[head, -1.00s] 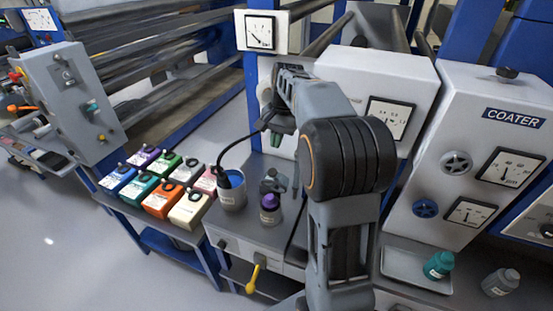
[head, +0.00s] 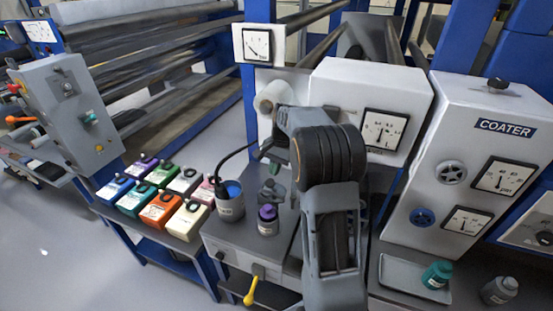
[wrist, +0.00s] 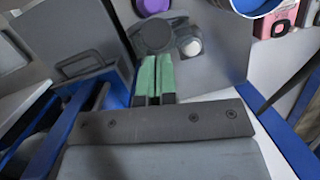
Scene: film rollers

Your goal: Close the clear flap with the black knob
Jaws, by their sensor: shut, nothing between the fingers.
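My gripper (wrist: 153,78) has green fingers pressed together with nothing between them. It points at a dark grey round piece (wrist: 153,35) on the bench, beside a small pale round part. I cannot tell whether the fingertips touch it. In the head view my gripper (head: 273,168) is small and partly hidden by my arm, left of the arm's big black joint.
A grey pot (head: 230,203) with blue contents and a purple-capped bottle (head: 268,222) stand close to my gripper. Several coloured boxes (head: 157,207) fill the left bench. A teal bottle (head: 437,274) stands in a tray at right. A yellow handle (head: 250,290) hangs at the bench front.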

